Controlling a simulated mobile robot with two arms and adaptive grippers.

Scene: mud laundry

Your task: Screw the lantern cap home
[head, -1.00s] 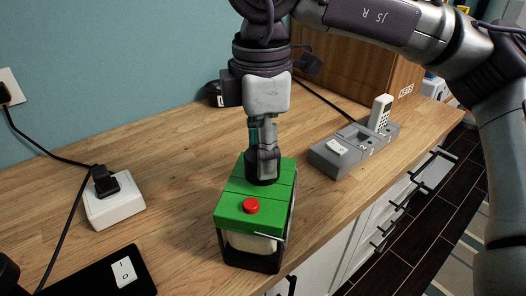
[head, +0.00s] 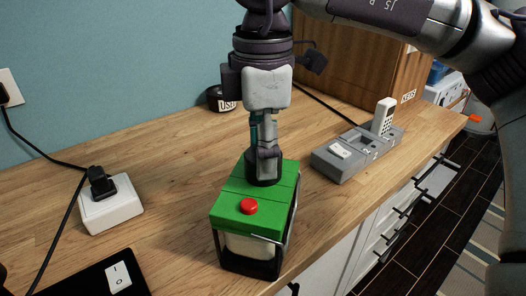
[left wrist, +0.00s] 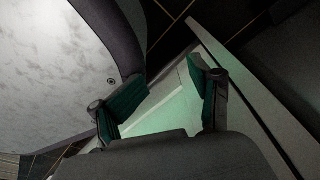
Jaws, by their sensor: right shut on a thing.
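The lantern (head: 250,240) stands on the wooden counter in the head view, with a green top, a red button (head: 249,206), a pale body and a dark frame with a wire handle. A round black cap (head: 263,174) sits at the rear part of the green top. My right gripper (head: 265,157) points straight down and is shut on the cap. Whether the cap is fully seated cannot be told. In the left wrist view my left gripper (left wrist: 169,78) is open and empty, its teal pads apart, away from the lantern.
On the counter (head: 180,150), a white socket block with a black plug (head: 110,213) lies left. A black panel with a white switch (head: 118,277) is front left. A grey dock with a white handset (head: 384,116) stands right, before a wooden cabinet (head: 345,55).

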